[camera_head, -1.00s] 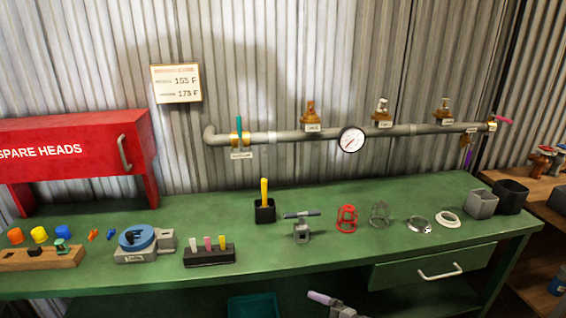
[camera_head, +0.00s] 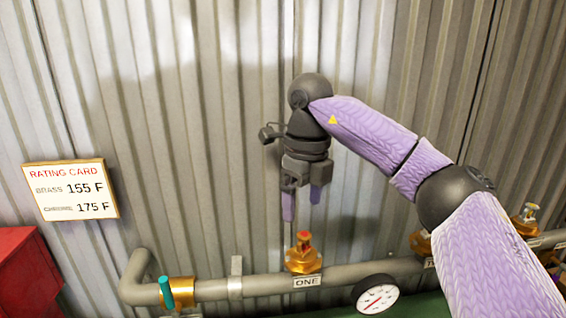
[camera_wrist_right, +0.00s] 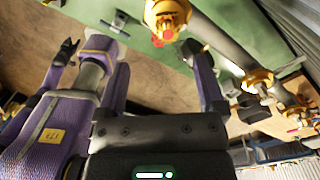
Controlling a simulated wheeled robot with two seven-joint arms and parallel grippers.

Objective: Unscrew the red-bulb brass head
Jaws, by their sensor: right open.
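The brass head with a red bulb (camera_head: 303,254) stands upright on the pipe above the label ONE. My right gripper (camera_head: 302,205) points down just above it, jaws open, with a gap between the fingertips and the bulb. In the right wrist view the brass head (camera_wrist_right: 166,14) shows at the top, beyond and between my two purple fingers (camera_wrist_right: 163,70), with nothing held. My left gripper cannot be made out in the head view.
The grey pipe (camera_head: 210,290) carries a teal-handled valve (camera_head: 167,293) at left and a gauge (camera_head: 377,295). Other heads (camera_head: 525,221) stand to the right, one partly behind my arm. A rating card (camera_head: 71,190) and red box (camera_head: 25,278) are at left.

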